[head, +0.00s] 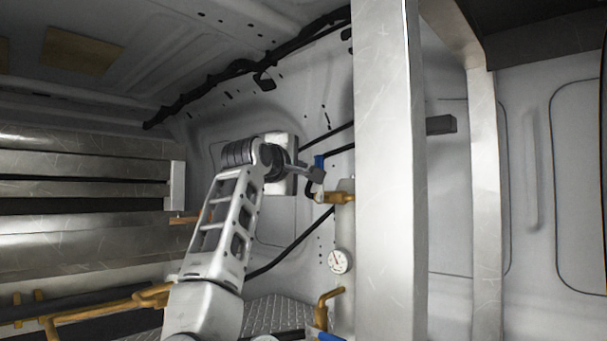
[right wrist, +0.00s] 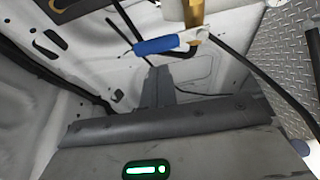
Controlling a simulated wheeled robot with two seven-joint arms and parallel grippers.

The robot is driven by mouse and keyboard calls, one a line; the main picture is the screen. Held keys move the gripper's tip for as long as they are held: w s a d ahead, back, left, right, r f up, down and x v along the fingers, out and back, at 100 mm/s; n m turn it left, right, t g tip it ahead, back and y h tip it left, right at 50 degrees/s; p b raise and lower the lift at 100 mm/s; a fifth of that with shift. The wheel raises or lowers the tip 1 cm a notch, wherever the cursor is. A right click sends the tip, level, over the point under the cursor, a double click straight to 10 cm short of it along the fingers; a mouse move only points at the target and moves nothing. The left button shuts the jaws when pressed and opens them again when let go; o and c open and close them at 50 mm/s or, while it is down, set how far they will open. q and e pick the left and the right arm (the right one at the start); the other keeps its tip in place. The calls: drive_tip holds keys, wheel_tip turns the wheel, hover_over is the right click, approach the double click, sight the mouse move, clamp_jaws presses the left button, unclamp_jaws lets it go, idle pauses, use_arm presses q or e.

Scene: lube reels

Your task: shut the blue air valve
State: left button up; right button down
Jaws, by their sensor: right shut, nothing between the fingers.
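The blue valve handle (head: 319,162) sits beside a brass fitting (head: 338,197) at the top of a grey cylinder, left of the metal post. In the right wrist view the blue handle (right wrist: 160,45) lies roughly across the picture, joined by a pale lever to the brass part (right wrist: 193,12). My right gripper (head: 316,174) is shut and empty, close beside the handle. In the right wrist view its fingertips (right wrist: 158,72) are just below the blue grip; I cannot tell whether they touch it. My left gripper is not in view.
A broad metal post (head: 390,180) stands just right of the valve. A round gauge (head: 340,261) and a brass pipe (head: 326,306) are below. Another blue piece (head: 328,337) shows at the bottom edge. Black hoses run along the white wall. Metal shelving (head: 80,240) is on the left.

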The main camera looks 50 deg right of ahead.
drive_tip(key=b+v, duration=0.2)
drive_tip(key=v, duration=1)
drive_tip(key=shift+s+a+b, duration=0.2)
drive_tip(key=shift+a+b, duration=0.15)
drive_tip(key=shift+r, duration=0.1)
